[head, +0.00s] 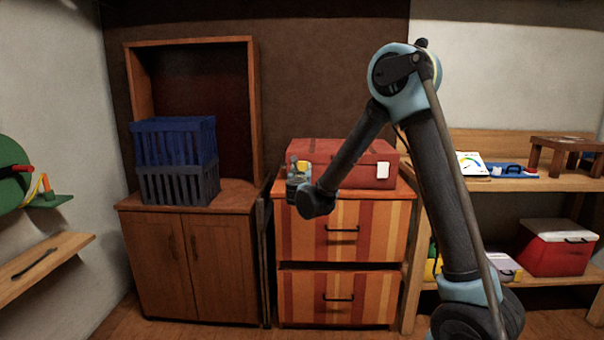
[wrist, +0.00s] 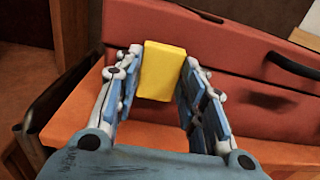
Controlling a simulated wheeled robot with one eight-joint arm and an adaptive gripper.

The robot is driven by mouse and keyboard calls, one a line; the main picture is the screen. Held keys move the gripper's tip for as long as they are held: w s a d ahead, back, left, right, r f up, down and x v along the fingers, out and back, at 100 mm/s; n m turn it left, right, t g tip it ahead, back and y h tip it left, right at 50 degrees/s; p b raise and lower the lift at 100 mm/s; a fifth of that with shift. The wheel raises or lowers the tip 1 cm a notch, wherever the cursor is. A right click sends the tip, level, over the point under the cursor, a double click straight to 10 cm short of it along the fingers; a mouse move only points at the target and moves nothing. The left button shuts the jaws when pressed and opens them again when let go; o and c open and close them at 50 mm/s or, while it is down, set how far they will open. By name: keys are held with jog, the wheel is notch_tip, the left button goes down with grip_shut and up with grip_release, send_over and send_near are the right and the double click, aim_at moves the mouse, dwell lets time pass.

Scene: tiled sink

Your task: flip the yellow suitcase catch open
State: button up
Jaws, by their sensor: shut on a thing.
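The red suitcase (head: 340,156) lies on top of an orange striped drawer cabinet. Its yellow catch (wrist: 161,70) is at the left part of its front; a bit of yellow also shows in the head view (head: 304,168). A white catch (head: 383,169) is at the right end of the front. My gripper (wrist: 160,85) is shut on the yellow catch, with one finger at each side of it. In the head view my gripper (head: 295,183) is at the suitcase's front left corner, and hides part of that corner.
The suitcase's dark handle (wrist: 293,66) is to the right of my fingers. The orange cabinet top (wrist: 85,103) lies just below them.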

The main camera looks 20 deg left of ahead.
jog(key=shift+f+t, duration=0.1)
jog(key=shift+t, duration=0.2)
jog(key=shift+f+t+y, duration=0.3)
jog(key=shift+t, duration=0.8)
jog(key=o, duration=1.1)
jog(key=shift+d, duration=0.1)
jog(key=v, duration=1.2)
